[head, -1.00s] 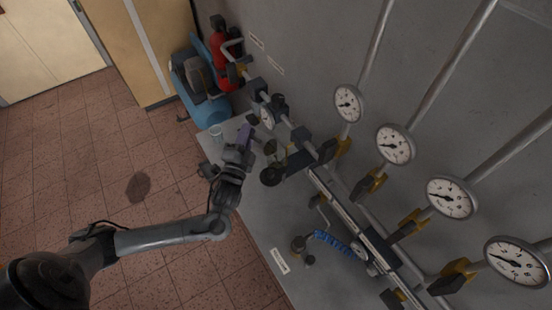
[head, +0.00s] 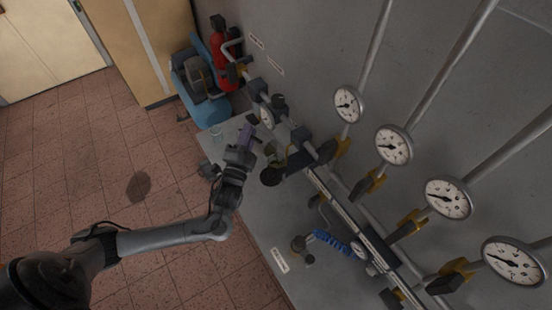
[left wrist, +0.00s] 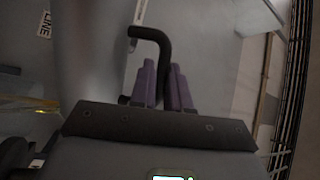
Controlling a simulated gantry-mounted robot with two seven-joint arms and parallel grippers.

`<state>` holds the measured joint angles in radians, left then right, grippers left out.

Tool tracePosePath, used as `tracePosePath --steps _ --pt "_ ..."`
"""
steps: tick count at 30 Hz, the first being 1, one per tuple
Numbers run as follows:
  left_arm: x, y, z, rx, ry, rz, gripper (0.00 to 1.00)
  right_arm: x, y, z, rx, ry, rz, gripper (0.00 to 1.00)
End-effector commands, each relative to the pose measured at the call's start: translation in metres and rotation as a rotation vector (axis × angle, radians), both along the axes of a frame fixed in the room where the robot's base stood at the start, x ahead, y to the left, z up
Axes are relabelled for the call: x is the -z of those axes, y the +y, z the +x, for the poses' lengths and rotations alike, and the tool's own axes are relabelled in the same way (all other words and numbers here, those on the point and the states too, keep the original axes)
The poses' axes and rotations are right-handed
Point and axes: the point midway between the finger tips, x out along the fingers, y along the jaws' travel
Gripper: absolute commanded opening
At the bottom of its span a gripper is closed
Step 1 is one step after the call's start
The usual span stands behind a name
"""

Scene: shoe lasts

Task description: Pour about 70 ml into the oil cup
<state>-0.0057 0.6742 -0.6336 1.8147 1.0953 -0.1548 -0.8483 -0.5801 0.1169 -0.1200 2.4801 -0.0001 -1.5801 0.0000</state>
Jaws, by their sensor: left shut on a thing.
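My left gripper (head: 247,132) has purple fingers and is over the far end of the grey bench. In the left wrist view the fingers (left wrist: 164,85) are shut on a black curved handle (left wrist: 152,34). A yellowish liquid-like patch (left wrist: 32,104) shows at the left of that view; the body of the held vessel is blurred or see-through, and its outline is unclear. A small clear cup (head: 216,131) stands on the bench corner left of the gripper; I cannot tell whether it is the oil cup. My right gripper is not in view.
The grey bench (head: 262,218) runs along the wall with pipework and several dial gauges (head: 394,145). A blue coiled hose (head: 334,242) and a brass fitting (head: 298,243) are nearer. A blue tank (head: 207,110) and a red cylinder (head: 223,62) stand beyond the bench.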

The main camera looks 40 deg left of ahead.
Motion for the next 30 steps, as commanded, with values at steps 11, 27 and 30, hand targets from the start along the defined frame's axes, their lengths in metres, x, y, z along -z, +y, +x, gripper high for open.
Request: tracePosePath --steps 11,27,30 --pt "-0.003 -0.002 0.000 -0.001 -0.005 0.024 0.00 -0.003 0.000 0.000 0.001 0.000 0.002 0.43" --pt "0.003 0.013 0.001 0.001 0.008 -0.159 0.00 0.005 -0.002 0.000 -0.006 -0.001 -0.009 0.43" --pt "0.000 0.018 0.002 0.002 0.014 -0.235 0.00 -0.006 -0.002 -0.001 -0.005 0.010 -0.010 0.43"
